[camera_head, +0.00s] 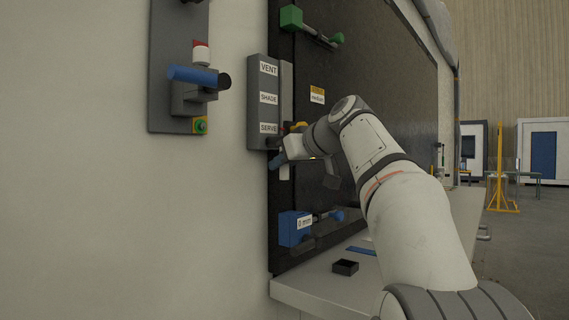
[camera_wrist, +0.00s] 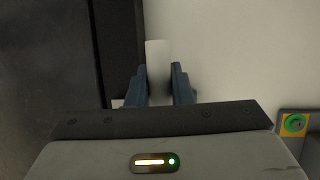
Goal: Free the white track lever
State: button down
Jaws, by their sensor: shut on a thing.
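The labelled grey panel (camera_head: 262,95) reads VENT, SHADE and SERVE from top to bottom. A pale upright strip (camera_head: 287,92) runs along its right side. My gripper (camera_head: 275,160) is at the lower end of this strip, just below the SERVE label. In the wrist view, my gripper (camera_wrist: 158,78) has its two dark blue-grey fingers shut on a white bar, which I take for the white track lever (camera_wrist: 158,55). The bar sticks out beyond the fingertips. In the head view my gripper and wrist hide most of the lever, and I cannot tell its exact place along the track.
A grey wall plate (camera_head: 160,70) with a blue handle (camera_head: 192,76) stands to the left. A green latch (camera_head: 291,18) is above and a blue latch block (camera_head: 295,228) below on the dark panel (camera_head: 385,80). A small black box (camera_head: 345,267) sits on the ledge.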

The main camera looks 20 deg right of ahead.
jog(key=c, duration=1.5)
grip_release()
jog(key=shift+w+d+f, duration=0.1)
jog(key=shift+f, duration=0.1)
jog(key=shift+o, duration=1)
jog(key=shift+r, duration=0.1)
jog(key=v, duration=0.8)
